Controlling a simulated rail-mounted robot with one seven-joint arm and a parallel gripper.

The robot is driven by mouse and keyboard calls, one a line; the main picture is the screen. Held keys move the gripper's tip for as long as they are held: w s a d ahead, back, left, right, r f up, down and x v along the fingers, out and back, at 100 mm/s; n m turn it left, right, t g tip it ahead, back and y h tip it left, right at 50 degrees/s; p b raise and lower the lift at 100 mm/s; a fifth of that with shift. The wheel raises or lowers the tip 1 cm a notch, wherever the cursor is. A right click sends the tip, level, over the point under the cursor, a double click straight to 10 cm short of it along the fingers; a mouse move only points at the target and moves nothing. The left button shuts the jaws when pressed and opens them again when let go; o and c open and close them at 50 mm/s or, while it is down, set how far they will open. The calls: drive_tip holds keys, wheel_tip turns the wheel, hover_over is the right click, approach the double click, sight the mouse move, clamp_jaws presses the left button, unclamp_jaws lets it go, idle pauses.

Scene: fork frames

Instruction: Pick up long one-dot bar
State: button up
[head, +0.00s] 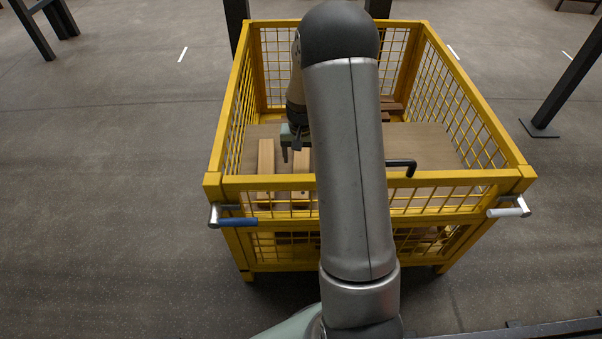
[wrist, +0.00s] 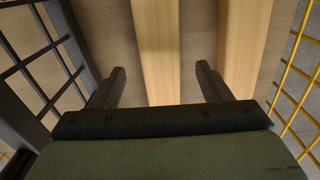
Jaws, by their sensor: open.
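Two long pale wooden bars lie side by side in the yellow mesh crate. In the head view, one bar (head: 266,160) is at the left and another (head: 301,185) is just right of it, partly behind my arm. My gripper (head: 293,147) is open above the crate floor near them. In the wrist view, my open gripper (wrist: 160,75) has one bar (wrist: 157,45) in line between its fingers, with a gap on each side. A second bar (wrist: 243,45) runs just right of the right finger. I cannot make out dots on either bar.
The yellow crate (head: 369,179) has mesh walls on all sides, with the left wall close to the bars. Darker brown pieces (head: 391,104) lie at the crate's back right. A black bent handle (head: 402,163) stands near the front rim.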

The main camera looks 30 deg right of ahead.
sight(301, 165)
wheel_tip(301, 165, down, 6)
drive_tip(key=b, duration=0.2)
drive_tip(key=shift+w+d+r+b, duration=0.1)
drive_tip(key=shift+w+r+b, duration=0.05)
drive_tip(key=shift+b, duration=0.15)
drive_tip(key=shift+r, duration=0.1)
drive_tip(key=c, duration=1.2)
